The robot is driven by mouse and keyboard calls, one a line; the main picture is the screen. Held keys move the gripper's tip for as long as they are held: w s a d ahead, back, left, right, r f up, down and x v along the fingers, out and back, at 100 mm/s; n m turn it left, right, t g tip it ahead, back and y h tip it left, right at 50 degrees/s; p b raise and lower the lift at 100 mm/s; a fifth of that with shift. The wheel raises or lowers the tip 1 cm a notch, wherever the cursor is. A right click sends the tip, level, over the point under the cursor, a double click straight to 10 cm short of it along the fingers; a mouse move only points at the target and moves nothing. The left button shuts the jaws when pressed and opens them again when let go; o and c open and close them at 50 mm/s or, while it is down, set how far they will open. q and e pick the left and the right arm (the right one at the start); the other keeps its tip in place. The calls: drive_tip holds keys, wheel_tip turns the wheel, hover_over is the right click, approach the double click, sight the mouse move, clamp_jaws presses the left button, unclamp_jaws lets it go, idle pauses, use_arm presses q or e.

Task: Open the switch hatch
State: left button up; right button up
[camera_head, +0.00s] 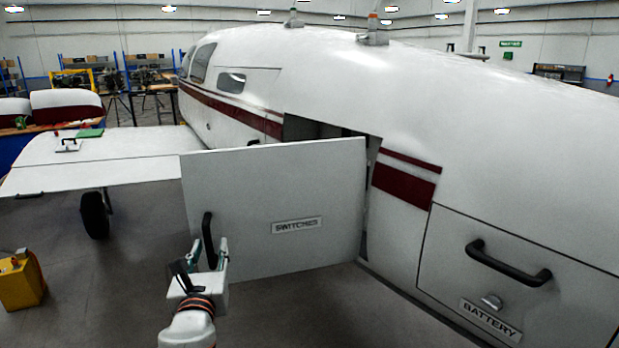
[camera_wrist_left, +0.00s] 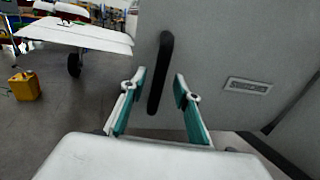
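The switch hatch (camera_head: 270,190) is a white panel labelled SWITCHES (camera_head: 297,225). It stands swung out from the white aircraft's side, with a dark opening (camera_head: 305,128) showing behind its top edge. Its black vertical handle (camera_head: 208,240) is near the panel's left edge. My left gripper (camera_head: 207,258) is at the lower part of this handle. In the left wrist view, the fingers of my left gripper (camera_wrist_left: 160,82) are apart, one on each side of the handle (camera_wrist_left: 161,70), with gaps visible. My right gripper is not in view.
A closed BATTERY hatch (camera_head: 540,265) with a black handle (camera_head: 508,262) is at the right. The wing (camera_head: 110,147) and its wheel (camera_head: 95,214) are at the left. A yellow case (camera_head: 20,285) stands on the floor. Floor near the panel is clear.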

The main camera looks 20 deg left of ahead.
use_arm(q)
drive_tip(key=shift+o, duration=0.8)
drive_tip(key=shift+a, duration=0.1)
drive_tip(key=shift+s, duration=0.15)
drive_tip(key=shift+v, duration=1.2)
drive_tip(key=v, duration=0.4)
drive_tip(key=shift+s, duration=0.15)
